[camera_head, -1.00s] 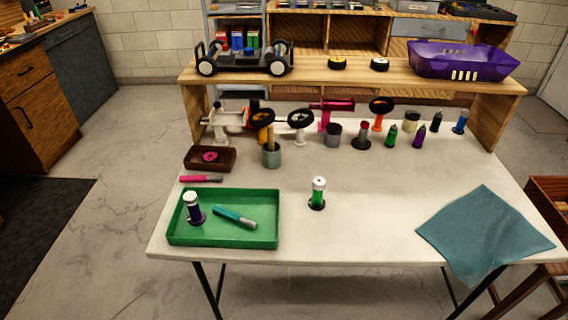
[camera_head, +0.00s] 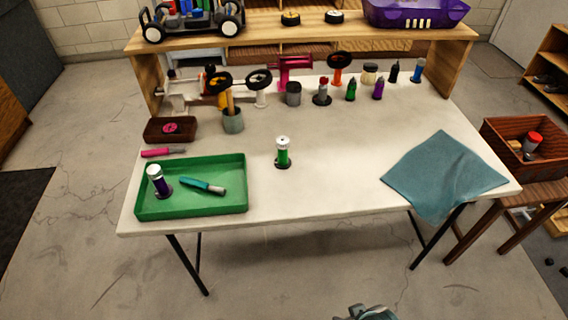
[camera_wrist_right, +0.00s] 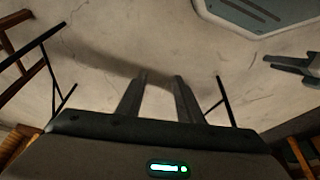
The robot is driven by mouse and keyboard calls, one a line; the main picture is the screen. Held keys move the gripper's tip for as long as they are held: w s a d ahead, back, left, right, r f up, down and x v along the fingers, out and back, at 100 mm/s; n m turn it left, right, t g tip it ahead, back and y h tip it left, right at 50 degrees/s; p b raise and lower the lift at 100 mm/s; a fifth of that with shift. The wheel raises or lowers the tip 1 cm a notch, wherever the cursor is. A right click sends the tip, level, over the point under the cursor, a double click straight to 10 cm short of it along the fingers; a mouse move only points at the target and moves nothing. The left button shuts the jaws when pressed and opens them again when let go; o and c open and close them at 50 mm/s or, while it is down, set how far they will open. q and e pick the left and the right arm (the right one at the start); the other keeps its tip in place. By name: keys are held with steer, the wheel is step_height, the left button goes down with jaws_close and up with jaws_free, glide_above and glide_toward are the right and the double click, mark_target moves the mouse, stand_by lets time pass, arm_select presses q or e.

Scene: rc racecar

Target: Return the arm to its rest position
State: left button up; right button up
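My right gripper (camera_wrist_right: 160,80) shows in the right wrist view. Its two fingers stand apart over the floor, with nothing between them. A dark grey part (camera_head: 366,313) of my own body pokes in at the bottom edge of the head view, below the table and clear of it; I cannot tell which arm it belongs to. A dark pronged part (camera_wrist_right: 292,66) at the right edge of the wrist view looks like my other gripper, but its opening is unclear.
The white table (camera_head: 330,190) holds a green tray (camera_head: 240,206), a green-filled bottle (camera_head: 283,153) and a teal cloth (camera_head: 440,175). A wooden stool (camera_head: 515,195) with a brown crate (camera_head: 490,130) stands at the right. The floor (camera_head: 290,280) before the table is clear.

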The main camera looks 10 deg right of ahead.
step_height(320, 180, down, 24)
steer(key=s+a+t, duration=0.1)
steer(key=a, duration=0.1)
steer(key=shift+s+a+r+t+y, duration=0.15)
steer(key=shift+s+a+t+y, duration=0.15)
steer(key=shift+s+t+y, duration=0.1)
stand_by(0.5)
